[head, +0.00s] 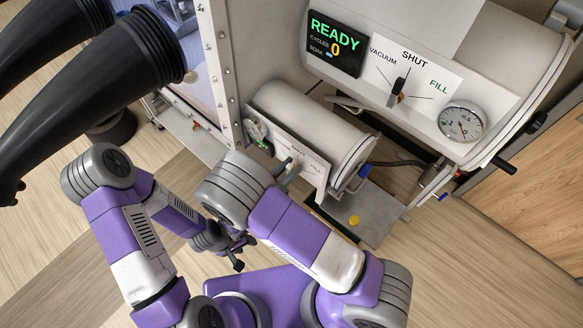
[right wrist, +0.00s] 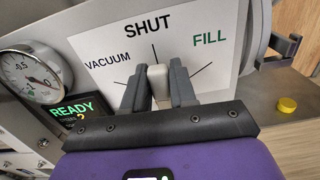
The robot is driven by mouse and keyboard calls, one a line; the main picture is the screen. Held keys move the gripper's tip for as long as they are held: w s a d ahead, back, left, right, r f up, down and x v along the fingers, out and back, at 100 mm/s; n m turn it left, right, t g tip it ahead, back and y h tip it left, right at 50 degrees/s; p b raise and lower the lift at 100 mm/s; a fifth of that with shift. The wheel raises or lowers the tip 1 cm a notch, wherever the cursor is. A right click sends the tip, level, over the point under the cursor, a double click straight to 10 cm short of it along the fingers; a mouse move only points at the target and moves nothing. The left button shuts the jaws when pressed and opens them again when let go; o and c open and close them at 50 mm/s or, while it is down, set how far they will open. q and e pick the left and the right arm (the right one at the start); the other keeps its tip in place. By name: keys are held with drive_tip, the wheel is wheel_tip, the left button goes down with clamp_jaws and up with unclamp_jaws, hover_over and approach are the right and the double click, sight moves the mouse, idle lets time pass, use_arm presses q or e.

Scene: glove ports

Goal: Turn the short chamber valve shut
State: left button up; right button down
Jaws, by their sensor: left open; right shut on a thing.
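The short chamber (head: 312,125) is the small pale cylinder in the middle of the head view. Its white valve plate (right wrist: 215,60) reads VACUUM, SHUT and FILL in the right wrist view. The pale valve handle (right wrist: 158,86) stands upright there, its tip in line with the SHUT mark. My right gripper (right wrist: 159,92) is shut on this handle, one dark finger on each side.
A short-chamber gauge (right wrist: 32,75) and a green READY display (right wrist: 75,112) sit left of the valve plate. A yellow knob (head: 354,220) is on the plate below the chamber. The larger chamber (head: 515,65) has its own valve (head: 397,92) and gauge (head: 461,122). Black gloves (head: 95,80) stick out upper left.

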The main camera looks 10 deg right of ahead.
drive_tip(key=shift+w+a+n, duration=0.1)
drive_tip(key=shift+n, duration=0.2)
drive_tip(key=c, duration=1)
unclamp_jaws()
drive_tip(key=shift+r, duration=0.1)
wheel_tip(320, 180, up, 10)
drive_tip(key=shift+f+p, duration=0.1)
drive_tip(key=shift+p, duration=0.2)
